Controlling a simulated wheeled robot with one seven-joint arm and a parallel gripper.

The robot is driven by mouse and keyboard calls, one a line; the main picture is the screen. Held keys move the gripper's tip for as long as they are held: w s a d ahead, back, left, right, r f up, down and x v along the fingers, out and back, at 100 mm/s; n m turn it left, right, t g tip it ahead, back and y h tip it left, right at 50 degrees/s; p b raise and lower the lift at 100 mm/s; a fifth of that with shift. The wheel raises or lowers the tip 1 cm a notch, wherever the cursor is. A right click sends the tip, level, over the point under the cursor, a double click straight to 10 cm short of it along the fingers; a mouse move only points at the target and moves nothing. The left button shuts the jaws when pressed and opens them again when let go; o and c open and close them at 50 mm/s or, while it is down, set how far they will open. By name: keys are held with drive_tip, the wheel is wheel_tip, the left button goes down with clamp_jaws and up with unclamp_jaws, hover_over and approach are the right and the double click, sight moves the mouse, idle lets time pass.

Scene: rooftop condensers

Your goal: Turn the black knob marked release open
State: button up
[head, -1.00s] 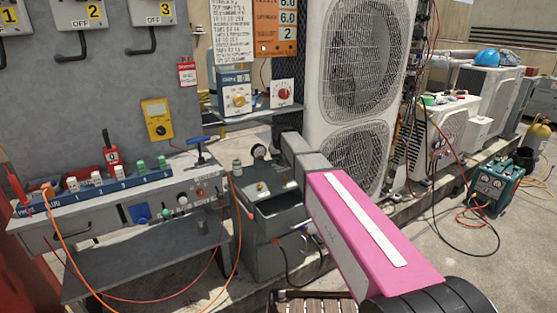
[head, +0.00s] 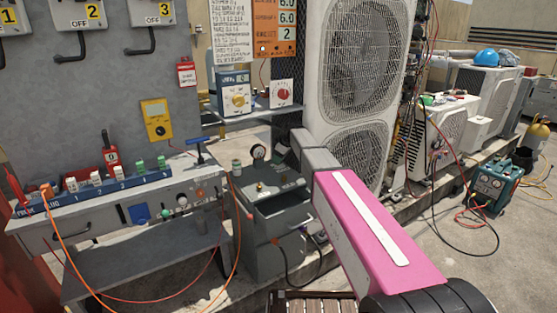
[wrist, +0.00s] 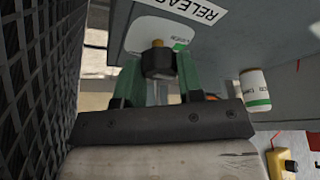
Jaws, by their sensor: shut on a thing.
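The black knob (wrist: 158,64) sits on a brass stem in front of a pale plate (wrist: 160,36) in the wrist view. A white label (wrist: 190,8) beside it reads "RELEA…", its end cut off by the frame edge. My gripper (wrist: 159,70) has its two green fingers on either side of the knob and is shut on it. In the head view the knob and my gripper cannot be made out. My pink and grey arm reaches toward the grey cabinet (head: 262,245) there.
A dark mesh (wrist: 35,70) stands close at the left in the wrist view. A white cylinder with a green band (wrist: 255,92) is to the right. In the head view, a tall condenser (head: 352,60) stands behind my arm, and a workbench (head: 120,215) with switches is left of the cabinet.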

drive_tip(key=shift+n+g, duration=0.3)
drive_tip(key=shift+n, duration=0.7)
drive_tip(key=o, duration=0.9)
